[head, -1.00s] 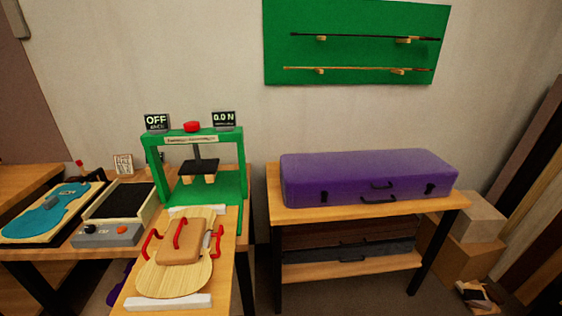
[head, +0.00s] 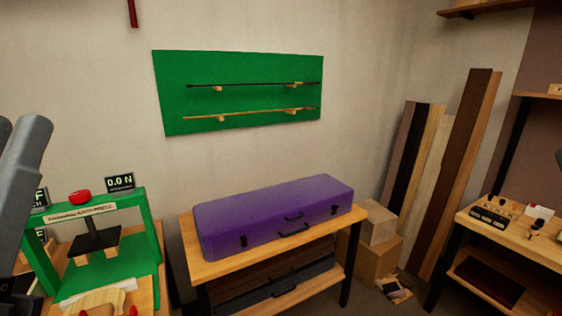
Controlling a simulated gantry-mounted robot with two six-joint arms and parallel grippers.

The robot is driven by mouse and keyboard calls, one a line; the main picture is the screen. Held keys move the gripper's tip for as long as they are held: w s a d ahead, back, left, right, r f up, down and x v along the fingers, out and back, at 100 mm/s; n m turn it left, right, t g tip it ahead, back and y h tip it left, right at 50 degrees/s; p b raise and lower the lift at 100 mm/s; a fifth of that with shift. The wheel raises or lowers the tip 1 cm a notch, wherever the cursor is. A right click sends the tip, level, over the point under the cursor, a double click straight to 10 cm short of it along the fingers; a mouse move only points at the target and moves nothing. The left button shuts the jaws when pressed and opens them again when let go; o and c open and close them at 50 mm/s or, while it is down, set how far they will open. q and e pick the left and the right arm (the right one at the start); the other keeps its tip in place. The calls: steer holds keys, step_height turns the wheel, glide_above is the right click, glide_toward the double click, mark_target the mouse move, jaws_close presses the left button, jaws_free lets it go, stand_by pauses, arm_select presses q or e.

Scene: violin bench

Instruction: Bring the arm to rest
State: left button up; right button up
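My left arm comes in at the left edge as grey links in front of the green press. My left gripper (head: 14,292) shows only as a dark part at the lower left edge, cut off by the frame. I cannot make out its fingers or whether it holds anything. My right gripper is not in view.
The green press (head: 149,230) with a red button and a 0.0 N display stands at the left. A purple case (head: 275,215) lies on a wooden table (head: 205,270). Boxes (head: 374,262) and tall boards (head: 455,170) stand right of it. A bench (head: 520,235) holds small tools.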

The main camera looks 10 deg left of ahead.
arm_select(q)
step_height(320, 180, up, 37)
steer(key=d+h+p, duration=0.2)
steer(key=h+p, duration=0.2)
steer(key=p, duration=3.4)
steer(key=shift+w+m+g, duration=0.3)
steer(key=shift+w+m, duration=0.1)
steer(key=shift+w, duration=0.05)
steer(key=shift+f, duration=0.15)
step_height(320, 180, down, 43)
steer(key=b, duration=4.3)
steer(key=shift+f+b, duration=0.2)
steer(key=shift+b, duration=0.1)
